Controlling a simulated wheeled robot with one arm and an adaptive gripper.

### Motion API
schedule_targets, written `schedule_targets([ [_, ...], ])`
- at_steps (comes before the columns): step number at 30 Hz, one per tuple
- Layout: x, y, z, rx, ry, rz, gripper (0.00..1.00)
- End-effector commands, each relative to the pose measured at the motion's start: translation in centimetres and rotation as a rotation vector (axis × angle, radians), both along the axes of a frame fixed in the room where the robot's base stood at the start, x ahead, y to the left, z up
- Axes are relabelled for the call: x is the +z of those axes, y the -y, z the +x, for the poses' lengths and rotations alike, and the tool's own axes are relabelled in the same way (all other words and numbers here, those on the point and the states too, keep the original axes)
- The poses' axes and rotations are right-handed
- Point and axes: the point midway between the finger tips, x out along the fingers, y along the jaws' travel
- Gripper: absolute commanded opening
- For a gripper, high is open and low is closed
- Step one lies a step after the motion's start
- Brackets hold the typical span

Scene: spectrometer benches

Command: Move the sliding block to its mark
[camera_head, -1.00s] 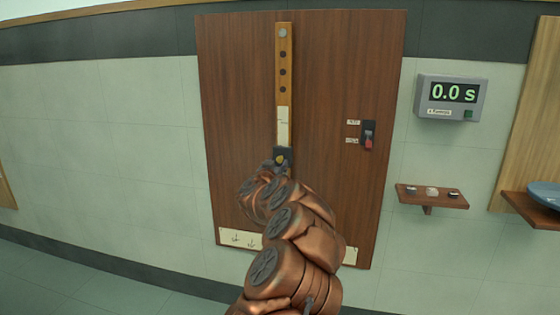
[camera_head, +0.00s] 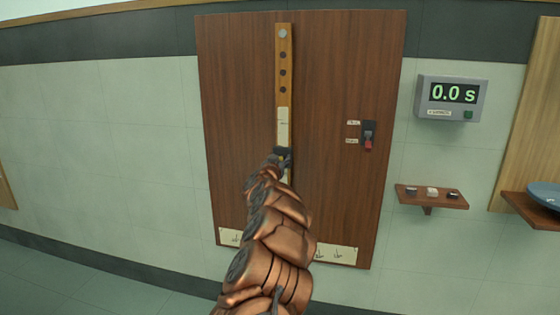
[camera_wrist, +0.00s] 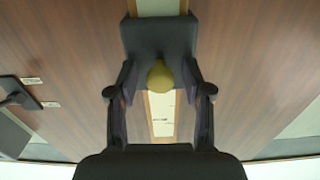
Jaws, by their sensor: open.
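The sliding block (camera_head: 284,151) is a dark block on a narrow vertical wooden rail (camera_head: 283,60) fixed to a brown board. A yellow knob (camera_wrist: 160,77) sticks out of the block, which shows large in the wrist view (camera_wrist: 158,37). My gripper (camera_wrist: 160,88) is open, with one finger on each side of the knob and a gap visible on both sides. In the head view my gripper (camera_head: 279,161) partly covers the block. A pale strip (camera_head: 283,125) with small markings lies on the rail above the block; I cannot read which is the mark.
A timer (camera_head: 452,97) reading 0.0 s and a small shelf (camera_head: 432,200) with small items are farther right. A blue dish (camera_head: 545,195) is at the right edge.

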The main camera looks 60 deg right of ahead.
Motion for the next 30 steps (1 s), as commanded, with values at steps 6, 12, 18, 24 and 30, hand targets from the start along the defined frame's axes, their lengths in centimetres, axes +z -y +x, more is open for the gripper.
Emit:
schedule_targets([
  [6,-0.05,-0.03,0.02,0.001,0.000,0.001,0.44],
  [12,-0.04,-0.03,0.03,0.001,0.000,0.001,0.23],
  [18,-0.07,-0.03,0.03,0.001,0.000,0.001,0.02],
  [24,-0.08,-0.04,0.04,0.001,0.000,0.001,0.00],
  [30,-0.09,-0.05,0.04,0.001,-0.001,0.002,0.00],
])
